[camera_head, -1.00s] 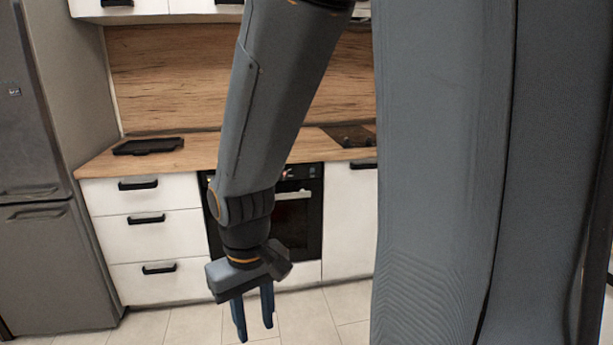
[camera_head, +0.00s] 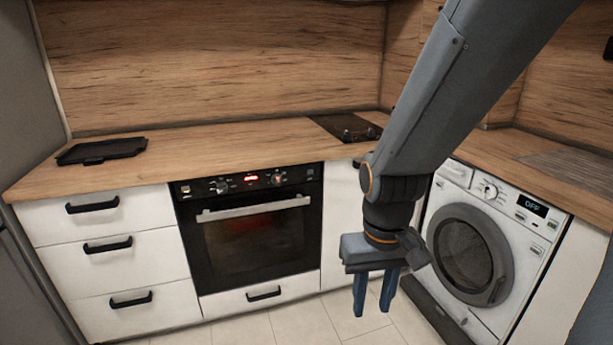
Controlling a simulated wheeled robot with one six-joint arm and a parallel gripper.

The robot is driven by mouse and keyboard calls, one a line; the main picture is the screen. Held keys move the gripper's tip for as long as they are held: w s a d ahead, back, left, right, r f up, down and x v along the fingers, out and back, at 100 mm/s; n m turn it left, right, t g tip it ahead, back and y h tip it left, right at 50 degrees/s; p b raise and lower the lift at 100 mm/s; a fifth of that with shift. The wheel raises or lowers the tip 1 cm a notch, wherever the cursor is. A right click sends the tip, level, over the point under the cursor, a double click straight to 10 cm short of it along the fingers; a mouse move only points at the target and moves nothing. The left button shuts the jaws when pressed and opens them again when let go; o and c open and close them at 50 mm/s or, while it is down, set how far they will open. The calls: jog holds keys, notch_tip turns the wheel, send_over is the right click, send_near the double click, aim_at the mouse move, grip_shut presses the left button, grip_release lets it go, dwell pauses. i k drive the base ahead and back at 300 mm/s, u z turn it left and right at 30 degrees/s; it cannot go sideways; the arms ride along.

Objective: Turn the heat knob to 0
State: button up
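The built-in oven (camera_head: 255,268) has a black control panel with a left knob (camera_head: 219,185) and a right knob (camera_head: 277,178), on either side of a small red-lit display (camera_head: 250,180). The knob labels and settings are too small to read, so I cannot tell which one is the heat knob. The oven door is closed, with a reddish glow behind its glass. My gripper (camera_head: 373,312) hangs pointing down, right of the oven and lower than its panel. Its two blue fingers are apart with nothing between them.
The oven's handle (camera_head: 254,208) sticks out below the panel. A washing machine (camera_head: 476,258) with its own dial stands at the right. White drawers (camera_head: 101,250) are at the left. The wooden counter (camera_head: 220,147) holds a black tray (camera_head: 102,150) and a cooktop (camera_head: 345,127). Tiled floor in front is clear.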

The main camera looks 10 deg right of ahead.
aim_at(277, 179)
jog(key=i, duration=0.75)
jog(key=u, duration=0.25)
jog(key=k, duration=0.25)
jog(key=u, duration=0.6)
